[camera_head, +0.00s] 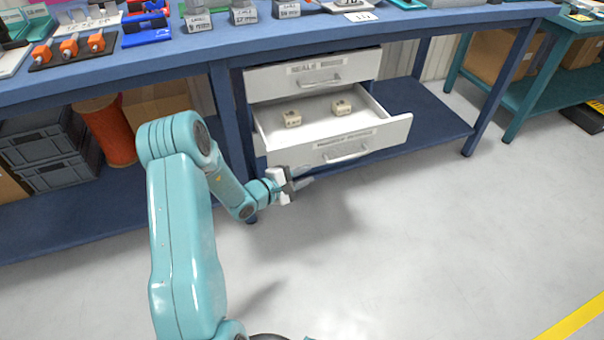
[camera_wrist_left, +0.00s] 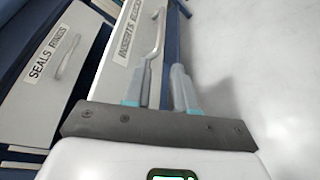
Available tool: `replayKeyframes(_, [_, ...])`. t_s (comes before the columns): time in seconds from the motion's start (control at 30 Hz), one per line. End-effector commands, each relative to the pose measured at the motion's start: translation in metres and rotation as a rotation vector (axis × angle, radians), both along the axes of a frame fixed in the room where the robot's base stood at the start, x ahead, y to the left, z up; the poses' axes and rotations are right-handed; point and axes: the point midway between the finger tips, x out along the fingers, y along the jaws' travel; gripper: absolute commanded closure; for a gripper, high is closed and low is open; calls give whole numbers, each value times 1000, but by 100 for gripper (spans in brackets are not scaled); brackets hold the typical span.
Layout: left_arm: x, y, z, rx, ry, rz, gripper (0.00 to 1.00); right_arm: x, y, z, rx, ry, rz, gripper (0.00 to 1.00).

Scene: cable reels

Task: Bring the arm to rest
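My left arm (camera_head: 180,235) reaches in from the lower left of the head view and bends down at its elbow. Its gripper (camera_head: 309,183) hangs in front of the bench, just below and in front of the open lower drawer (camera_head: 388,131). In the left wrist view the two grey fingers (camera_wrist_left: 163,66) stand apart with a gap between them and nothing held. The drawer's handle (camera_wrist_left: 157,38) shows beyond the left finger; I cannot tell from this view alone how far away it is. My right gripper is not in view.
The lower drawer is pulled out and holds two cream blocks (camera_head: 291,118) (camera_head: 342,107). The upper drawer (camera_head: 310,74) is shut. A blue bench (camera_head: 225,45) stands above, with an orange reel (camera_head: 108,131) and grey crates (camera_head: 45,152) beneath.

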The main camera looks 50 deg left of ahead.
Motion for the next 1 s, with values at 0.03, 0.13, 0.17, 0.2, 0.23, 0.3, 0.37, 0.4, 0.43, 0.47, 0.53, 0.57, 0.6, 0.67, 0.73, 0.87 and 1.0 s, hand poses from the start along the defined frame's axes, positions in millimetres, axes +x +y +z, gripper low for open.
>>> replayKeyframes(0.03, [-3, 0, 1, -1, 1, 1, 75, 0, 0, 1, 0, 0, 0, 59])
replayKeyframes(0.13, [-6, 0, 1, -1, 0, 0, 75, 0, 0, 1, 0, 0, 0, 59])
replayKeyframes(0.17, [-6, 0, 1, 0, 0, 0, 75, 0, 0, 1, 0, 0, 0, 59])
replayKeyframes(0.2, [-6, 0, 1, 0, 0, 0, 75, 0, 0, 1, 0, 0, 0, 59])
replayKeyframes(0.23, [-6, 0, 1, 0, 0, 0, 75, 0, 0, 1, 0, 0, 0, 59])
replayKeyframes(0.3, [-6, 0, 1, 0, 0, 0, 75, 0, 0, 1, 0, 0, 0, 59])
replayKeyframes(0.37, [-5, 0, 1, 0, 0, 0, 75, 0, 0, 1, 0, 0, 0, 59])
replayKeyframes(0.4, [-5, 0, 1, 0, 0, 0, 75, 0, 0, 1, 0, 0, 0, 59])
replayKeyframes(0.43, [-5, 0, 1, 0, 0, 0, 75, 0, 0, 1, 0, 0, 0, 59])
replayKeyframes(0.47, [-5, 0, 1, 0, 0, 0, 75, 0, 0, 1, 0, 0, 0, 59])
replayKeyframes(0.53, [-5, 0, 1, 0, 0, 0, 75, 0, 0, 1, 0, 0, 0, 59])
replayKeyframes(0.57, [-5, 0, 1, 0, 0, 0, 75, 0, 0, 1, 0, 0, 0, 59])
replayKeyframes(0.6, [-5, 0, 1, 0, 0, 0, 75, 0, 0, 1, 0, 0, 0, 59])
replayKeyframes(0.67, [-5, -3, 0, -4, 5, -8, 75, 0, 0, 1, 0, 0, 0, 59])
replayKeyframes(0.73, [-4, -17, -7, -17, 31, -51, 75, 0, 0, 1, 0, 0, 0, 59])
replayKeyframes(0.87, [-10, -85, -35, -70, 167, -255, 75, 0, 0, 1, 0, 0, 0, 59])
replayKeyframes(1.0, [-51, -187, -78, -84, 419, -595, 75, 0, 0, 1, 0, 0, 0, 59])
